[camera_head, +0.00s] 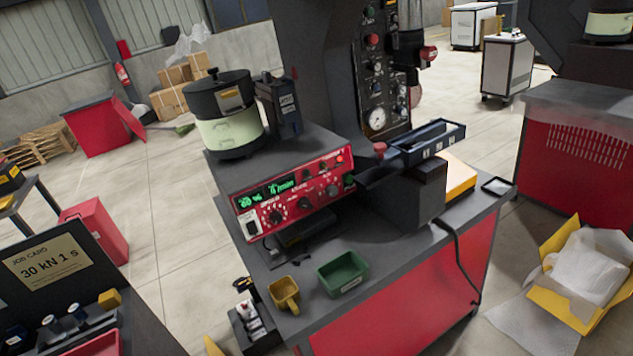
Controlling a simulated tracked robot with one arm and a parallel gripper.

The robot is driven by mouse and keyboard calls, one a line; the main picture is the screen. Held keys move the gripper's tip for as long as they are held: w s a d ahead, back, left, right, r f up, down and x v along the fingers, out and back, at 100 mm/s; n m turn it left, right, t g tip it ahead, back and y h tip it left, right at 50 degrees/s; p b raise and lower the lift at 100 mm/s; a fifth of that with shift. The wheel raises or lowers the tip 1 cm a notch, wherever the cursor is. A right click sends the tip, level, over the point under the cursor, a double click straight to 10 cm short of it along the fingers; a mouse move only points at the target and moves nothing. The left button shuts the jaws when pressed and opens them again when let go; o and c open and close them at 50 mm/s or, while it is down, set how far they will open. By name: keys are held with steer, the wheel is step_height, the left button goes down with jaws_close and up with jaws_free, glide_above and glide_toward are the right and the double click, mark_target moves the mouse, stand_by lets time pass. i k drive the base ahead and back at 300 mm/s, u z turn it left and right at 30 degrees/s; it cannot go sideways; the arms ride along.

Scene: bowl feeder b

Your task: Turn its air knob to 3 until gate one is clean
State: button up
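A bowl feeder (232,135), with a black lidded top and a pale green base, stands on a grey-topped bench left of centre. In front of it is a red control panel (292,194) with green lit displays and a row of dark knobs. The left knob (275,217) is larger, with white marks around it; a middle knob (305,203) and a right knob (333,190) are smaller. The knob labels are too small to read, so I cannot tell which is the air knob or its setting. I cannot make out gate one. My gripper is not in view.
A dark press with a gauge (376,118) stands behind the panel. A narrow dark tray (428,143) juts out right of it. A green bin (342,273) and a yellow mug (285,294) sit at the bench front. A black cable (458,255) hangs over the bench side.

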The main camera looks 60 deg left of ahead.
mark_target(330, 190)
steer(key=u, duration=0.65)
steer(key=i, duration=1.15)
steer(key=u, duration=0.75)
steer(key=k, duration=0.65)
steer(key=u, duration=0.2)
steer(key=i, duration=0.7)
steer(key=z, duration=0.1)
